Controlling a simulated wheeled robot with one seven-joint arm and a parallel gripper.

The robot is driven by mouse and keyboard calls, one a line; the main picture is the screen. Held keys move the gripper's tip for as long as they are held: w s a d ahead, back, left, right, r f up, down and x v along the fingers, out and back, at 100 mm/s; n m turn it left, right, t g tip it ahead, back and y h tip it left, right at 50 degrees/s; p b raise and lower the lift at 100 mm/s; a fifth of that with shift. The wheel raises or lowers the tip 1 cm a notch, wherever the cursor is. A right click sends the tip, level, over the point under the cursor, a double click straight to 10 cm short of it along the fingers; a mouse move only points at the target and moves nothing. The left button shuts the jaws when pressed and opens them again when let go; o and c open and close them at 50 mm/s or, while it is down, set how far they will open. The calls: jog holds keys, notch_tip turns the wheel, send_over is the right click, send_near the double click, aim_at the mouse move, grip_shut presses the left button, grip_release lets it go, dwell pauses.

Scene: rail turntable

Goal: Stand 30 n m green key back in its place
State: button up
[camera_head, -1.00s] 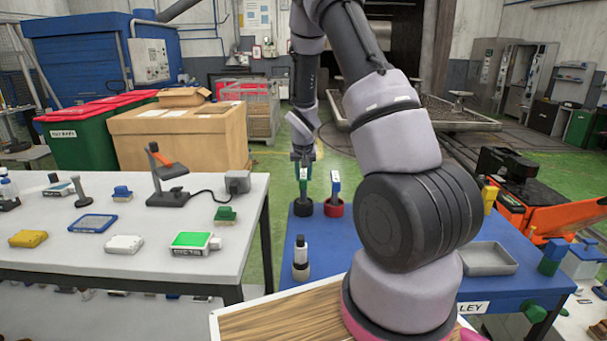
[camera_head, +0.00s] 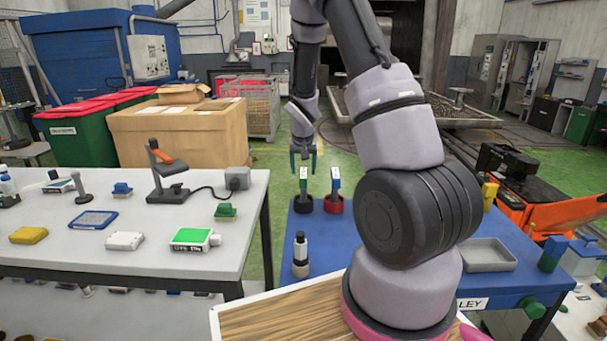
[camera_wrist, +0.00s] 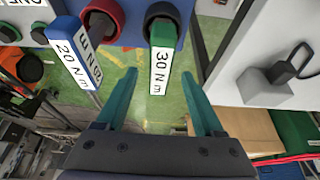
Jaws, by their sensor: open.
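The green key (camera_head: 303,183), with a white label reading 30 N m, stands upright in a dark round holder (camera_head: 303,204) on the blue trolley top. It also shows in the wrist view (camera_wrist: 160,62), seated in its dark ring holder (camera_wrist: 163,12). My gripper (camera_head: 304,162) is above the green key, with its teal fingers apart. In the wrist view my gripper (camera_wrist: 168,95) is open and empty, and the key's labelled end lies between the fingers without visible contact.
A blue key labelled 20 N m (camera_wrist: 75,52) stands in a red holder (camera_head: 334,205) just right of the green key in the head view. A small bottle (camera_head: 301,250) and a grey tray (camera_head: 488,254) are on the blue trolley (camera_head: 340,245). A grey table (camera_head: 120,265) stands left.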

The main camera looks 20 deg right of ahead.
jog(key=v, duration=0.8)
jog(key=shift+s, duration=0.1)
dwell(0.4)
